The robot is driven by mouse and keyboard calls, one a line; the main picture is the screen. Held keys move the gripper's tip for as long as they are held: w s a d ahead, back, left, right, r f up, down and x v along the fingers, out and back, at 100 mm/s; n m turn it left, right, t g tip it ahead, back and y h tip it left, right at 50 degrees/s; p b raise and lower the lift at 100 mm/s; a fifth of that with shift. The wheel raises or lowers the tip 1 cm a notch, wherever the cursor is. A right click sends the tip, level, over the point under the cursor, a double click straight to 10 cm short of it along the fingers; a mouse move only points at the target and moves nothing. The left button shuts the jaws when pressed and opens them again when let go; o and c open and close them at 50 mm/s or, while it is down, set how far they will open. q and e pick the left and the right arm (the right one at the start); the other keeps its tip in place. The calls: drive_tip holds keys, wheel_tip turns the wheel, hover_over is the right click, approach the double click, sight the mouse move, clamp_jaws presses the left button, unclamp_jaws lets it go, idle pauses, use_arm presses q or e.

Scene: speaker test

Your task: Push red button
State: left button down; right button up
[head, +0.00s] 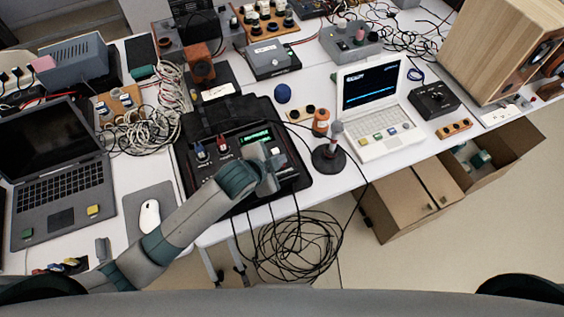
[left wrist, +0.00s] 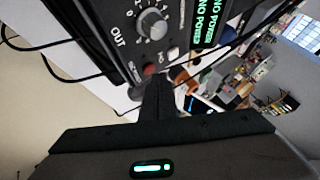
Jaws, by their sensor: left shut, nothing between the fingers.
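The red button (left wrist: 149,69) shows in the left wrist view, on a dark panel beside a grey knob (left wrist: 152,25) marked "OUT". The panel belongs to a black tester (head: 228,152) in an open black case; its green display (left wrist: 208,20) reads "NO POWER" in the wrist view. My left gripper (head: 276,163) is over the tester's right part in the head view and hides some of it. Its fingers (left wrist: 158,88) are shut and empty, with the tips close to the red button. I cannot tell whether they touch it. My right gripper is not in view.
Blue and red plugs (head: 222,144) stand in the tester's left part. A microphone on a stand (head: 329,154) and a white laptop (head: 372,110) are to the right. A dark laptop (head: 55,165) and a white mouse (head: 149,215) are to the left. Coiled black cables (head: 295,245) hang before the table.

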use_arm(q)
drive_tip(key=shift+f, duration=0.5)
idle(0.7)
drive_tip(key=shift+r, duration=0.1)
drive_tip(key=shift+r+p, duration=0.85)
drive_tip(key=shift+p, duration=0.3)
wheel_tip(320, 180, up, 4)
drive_tip(key=p, duration=0.3)
drive_tip(key=shift+f+p, duration=0.2)
drive_tip(key=shift+p, duration=0.2)
wheel_tip(320, 180, up, 2)
drive_tip(key=shift+r+p, duration=0.2)
drive_tip(key=shift+p, duration=0.8)
drive_tip(key=shift+s, duration=0.1)
